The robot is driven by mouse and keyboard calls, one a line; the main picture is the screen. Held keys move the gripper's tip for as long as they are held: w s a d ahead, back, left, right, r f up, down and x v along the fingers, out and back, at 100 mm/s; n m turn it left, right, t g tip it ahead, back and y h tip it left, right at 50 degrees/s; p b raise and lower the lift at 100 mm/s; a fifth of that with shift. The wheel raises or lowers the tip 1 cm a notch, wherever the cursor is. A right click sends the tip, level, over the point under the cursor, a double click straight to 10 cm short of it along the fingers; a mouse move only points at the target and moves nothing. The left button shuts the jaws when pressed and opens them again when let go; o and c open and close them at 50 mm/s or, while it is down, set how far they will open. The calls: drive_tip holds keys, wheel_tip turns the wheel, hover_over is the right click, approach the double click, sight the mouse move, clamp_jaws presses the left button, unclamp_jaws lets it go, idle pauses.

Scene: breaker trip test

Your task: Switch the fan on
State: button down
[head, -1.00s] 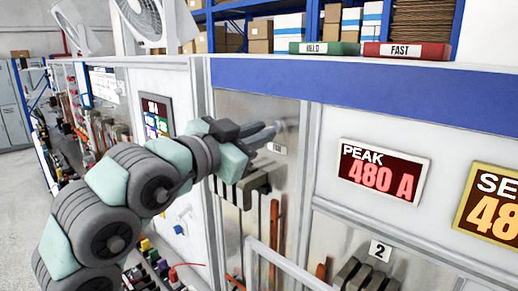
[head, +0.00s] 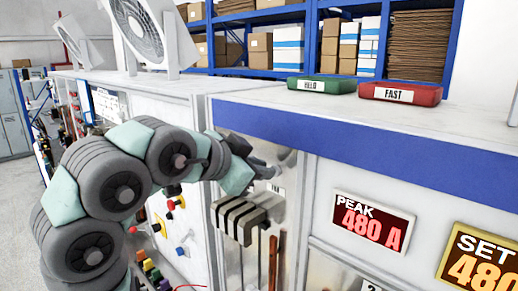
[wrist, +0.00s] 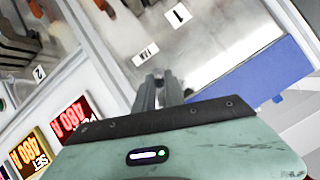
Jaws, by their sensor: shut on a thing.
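My gripper (head: 262,172) reaches to the upper part of the metal panel (head: 285,165), beside a small white label (head: 277,188). The label also shows in the wrist view (wrist: 146,55), where it seems to read FAN. In the wrist view my gripper's fingers (wrist: 160,76) are close together at the panel just below this label, shut on a small switch that they mostly hide. I cannot tell which way the switch is set. A white fan (head: 140,30) stands on the cabinet top at the left, with another fan (head: 70,40) behind it.
Dark breaker blocks (head: 240,217) sit just below my gripper. A PEAK display (head: 371,222) reads 480 A, beside a SET display (head: 482,262). A green HELD block (head: 320,84) and a red FAST block (head: 400,93) lie on the cabinet top.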

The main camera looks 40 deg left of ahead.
drive_tip(key=shift+w+d+r+g+p, duration=0.2)
drive_tip(key=shift+g+p, duration=0.1)
drive_tip(key=shift+p, duration=1.1)
drive_tip(key=c, duration=1.6)
unclamp_jaws()
drive_tip(key=shift+o, duration=0.8)
drive_tip(key=shift+a, duration=0.1)
drive_tip(key=shift+s, duration=0.15)
drive_tip(key=p+v, duration=0.1)
drive_tip(key=v, duration=0.9)
drive_tip(key=shift+s+r, duration=0.2)
drive_tip(key=shift+s, duration=0.05)
